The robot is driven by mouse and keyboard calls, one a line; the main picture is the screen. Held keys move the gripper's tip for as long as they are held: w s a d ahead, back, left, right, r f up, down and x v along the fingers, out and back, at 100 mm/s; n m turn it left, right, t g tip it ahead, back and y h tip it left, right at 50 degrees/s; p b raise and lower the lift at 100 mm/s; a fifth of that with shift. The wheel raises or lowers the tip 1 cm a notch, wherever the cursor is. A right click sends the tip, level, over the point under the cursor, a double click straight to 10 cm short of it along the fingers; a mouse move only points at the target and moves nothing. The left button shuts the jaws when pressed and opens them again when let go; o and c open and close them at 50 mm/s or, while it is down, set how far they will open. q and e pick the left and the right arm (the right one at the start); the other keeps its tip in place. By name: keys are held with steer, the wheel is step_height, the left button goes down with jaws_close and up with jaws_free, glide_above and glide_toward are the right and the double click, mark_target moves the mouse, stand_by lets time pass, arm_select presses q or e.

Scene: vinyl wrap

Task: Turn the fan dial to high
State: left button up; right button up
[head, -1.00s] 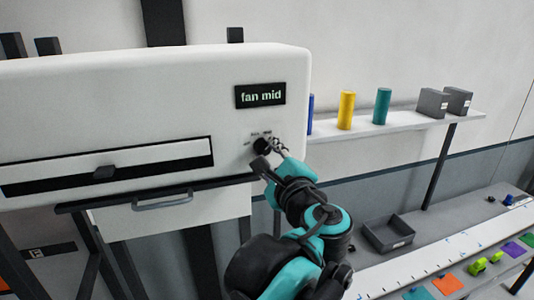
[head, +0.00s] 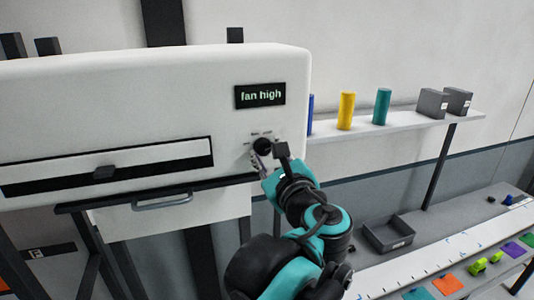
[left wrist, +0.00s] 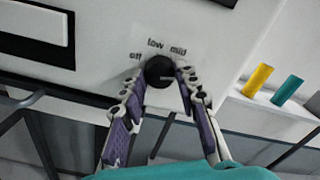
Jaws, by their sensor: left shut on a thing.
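The black fan dial (head: 263,146) sits on the front of the white machine (head: 120,110), near its right end. In the left wrist view the dial (left wrist: 159,71) has the labels off, low and mid around it; a high label cannot be made out there. The display (head: 260,95) above the dial reads "fan high". My left gripper (head: 268,153) is at the dial, and in the left wrist view its two fingers (left wrist: 160,80) stand on either side of the knob, shut on it. My right gripper is not in view.
A shelf (head: 400,122) with coloured rolls and grey boxes is at right. Below it, a bench holds a grey tray (head: 388,234) and small coloured items.

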arm_select(q)
steer(key=o, duration=1.2)
steer(key=shift+c, duration=0.2)
steer(key=v, duration=1.2)
steer(key=a+f+n+g+b, duration=0.3)
steer(key=a+f+n+b, duration=0.15)
steer(key=f, duration=0.75)
steer(key=a+f+n+g+b, duration=0.25)
steer(key=a+f+b, duration=0.35)
steer(key=f, duration=0.6)
steer(key=a+f+n+g+b, duration=0.2)
steer(key=a+f+n+b, duration=0.3)
steer(key=f, duration=0.7)
steer(key=s+a+f+n+h+b, duration=0.2)
steer(key=f+n+b, duration=0.3)
steer(key=f, duration=0.6)
steer(key=s+a+f+n+g+h+b, duration=0.1)
steer(key=f+n+b, duration=0.3)
steer(key=f, duration=0.7)
steer(key=s+a+f+n+g+h+b, duration=0.1)
steer(key=s+a+f+n+h+b, duration=0.1)
steer(key=f+b, duration=0.6)
step_height(320, 180, down, 3)
steer(key=s+a+n, duration=0.1)
steer(key=s+n, duration=0.1)
steer(key=n, duration=0.1)
steer(key=shift+a+n+h, duration=0.15)
steer(key=shift+n+h, duration=0.15)
